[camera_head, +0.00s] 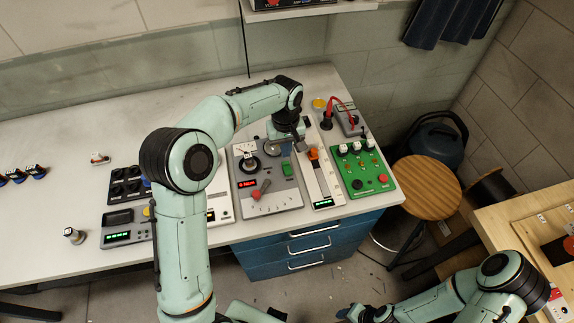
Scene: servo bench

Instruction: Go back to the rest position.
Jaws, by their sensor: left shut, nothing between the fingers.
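My left arm comes up from the bottom and reaches over the white bench (60,243). Its gripper (299,146) points down above the devices at the bench's right part, shut with nothing visible between the fingers. It is close to the grey slider panel (323,186) with an orange knob (313,154); I cannot tell whether it touches anything. My right arm lies low at the bottom right, away from the bench. The right arm's gripper end is near the bottom edge and its fingers cannot be made out clearly.
A grey panel (283,199) with a red lever and a green panel (377,180) with several knobs stand around the left gripper. A round wooden stool (427,186) is right of the bench. A wooden table (515,210) is at far right.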

